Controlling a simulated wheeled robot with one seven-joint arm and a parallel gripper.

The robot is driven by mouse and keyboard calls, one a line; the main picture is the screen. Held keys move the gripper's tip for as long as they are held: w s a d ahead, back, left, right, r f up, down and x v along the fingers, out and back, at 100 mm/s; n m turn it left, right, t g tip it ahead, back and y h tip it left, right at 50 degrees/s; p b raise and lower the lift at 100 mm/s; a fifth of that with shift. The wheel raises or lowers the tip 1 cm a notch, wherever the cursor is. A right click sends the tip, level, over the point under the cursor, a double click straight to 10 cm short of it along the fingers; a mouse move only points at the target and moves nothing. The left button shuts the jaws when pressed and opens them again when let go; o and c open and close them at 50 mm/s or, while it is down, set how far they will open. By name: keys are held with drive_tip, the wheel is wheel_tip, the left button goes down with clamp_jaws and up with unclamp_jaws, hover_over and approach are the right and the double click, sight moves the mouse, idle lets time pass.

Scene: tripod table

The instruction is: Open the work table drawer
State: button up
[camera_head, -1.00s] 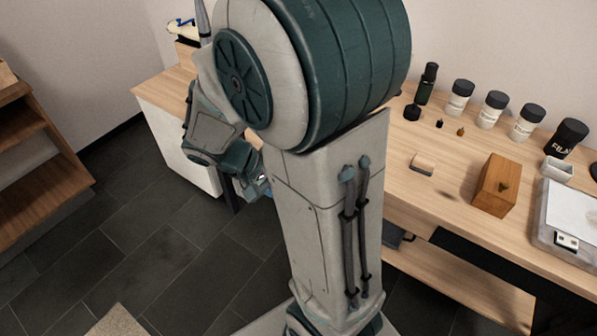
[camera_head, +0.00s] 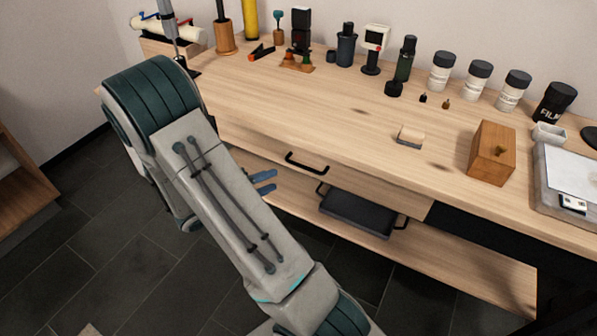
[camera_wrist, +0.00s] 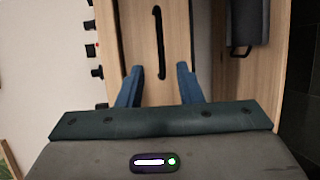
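The work table (camera_head: 300,105) has a light wood top, and its drawer (camera_head: 345,178) shows below the top's front edge. The drawer has a black bar handle (camera_head: 306,163). The drawer front looks flush, with no gap that I can see. In the wrist view the handle (camera_wrist: 159,42) stands upright in the picture, ahead of and between the two blue fingers. My gripper (camera_wrist: 158,84) is open and empty, with its fingertips apart and short of the handle. In the head view my gripper (camera_head: 264,182) is left of and below the handle, partly hidden by my arm.
A dark case with handles (camera_head: 357,213) lies on the lower shelf under the drawer. Bottles, jars and tools line the back of the top. A wooden block (camera_head: 492,153) and a small brush-like block (camera_head: 410,136) sit nearer the front. The floor is clear.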

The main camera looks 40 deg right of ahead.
drive_tip(key=d+f, duration=0.2)
drive_tip(key=d, duration=0.8)
drive_tip(key=shift+d, duration=0.2)
drive_tip(key=shift+b, duration=0.3)
clamp_jaws()
